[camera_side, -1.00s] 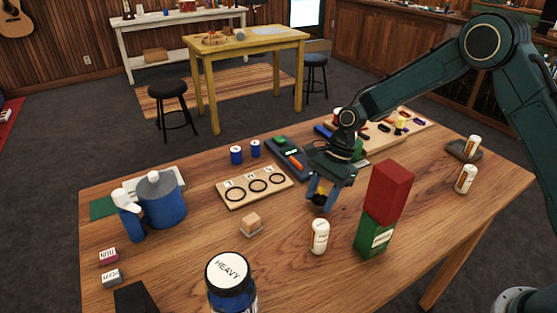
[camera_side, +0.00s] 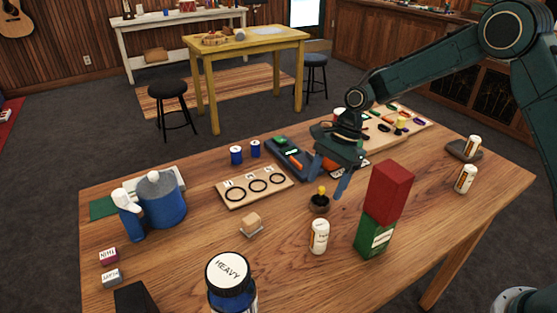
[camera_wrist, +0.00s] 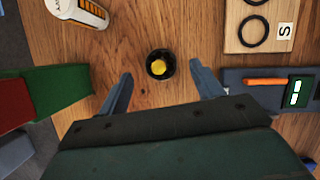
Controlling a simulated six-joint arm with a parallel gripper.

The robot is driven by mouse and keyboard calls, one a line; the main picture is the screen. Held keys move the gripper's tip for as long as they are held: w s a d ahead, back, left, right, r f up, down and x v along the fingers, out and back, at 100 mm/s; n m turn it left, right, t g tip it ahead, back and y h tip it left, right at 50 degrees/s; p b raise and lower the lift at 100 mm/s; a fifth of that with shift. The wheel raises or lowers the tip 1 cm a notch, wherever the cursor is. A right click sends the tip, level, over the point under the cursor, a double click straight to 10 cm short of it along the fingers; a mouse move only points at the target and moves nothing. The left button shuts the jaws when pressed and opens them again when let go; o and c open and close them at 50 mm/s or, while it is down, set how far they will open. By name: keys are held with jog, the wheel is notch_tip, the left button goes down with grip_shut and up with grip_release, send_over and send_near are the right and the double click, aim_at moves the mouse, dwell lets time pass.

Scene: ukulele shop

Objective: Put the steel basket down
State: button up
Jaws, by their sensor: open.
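A small dark round cup-like thing with a yellow knob (camera_side: 320,202) stands upright on the wooden table; I take it to be the steel basket. In the wrist view the basket (camera_wrist: 152,70) is a black round with a yellow middle, lying between my two fingers in the picture and touching neither. My gripper (camera_side: 329,178) is open and empty, just above and behind the basket in the side view. Its spread fingertips also show in the wrist view (camera_wrist: 161,72).
A white bottle (camera_side: 319,237) stands in front of the basket. A red block (camera_side: 390,192) on a green box (camera_side: 375,236) stands to the right.

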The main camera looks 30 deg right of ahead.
jog(key=v, duration=0.7)
jog(key=shift+d+r, duration=0.2)
jog(key=shift+r, duration=0.15)
jog(key=s+d+r+n+t+h, duration=0.25)
jog(key=s+r+n, duration=0.55)
jog(key=s+r, duration=0.5)
jog(key=s+d+n+t+h, duration=0.2)
jog(key=s+n, duration=0.6)
jog(key=s, duration=1)
jog(key=shift+d+t, duration=0.85)
jog(key=shift+d, duration=0.15)
jog(key=shift+w, duration=0.1)
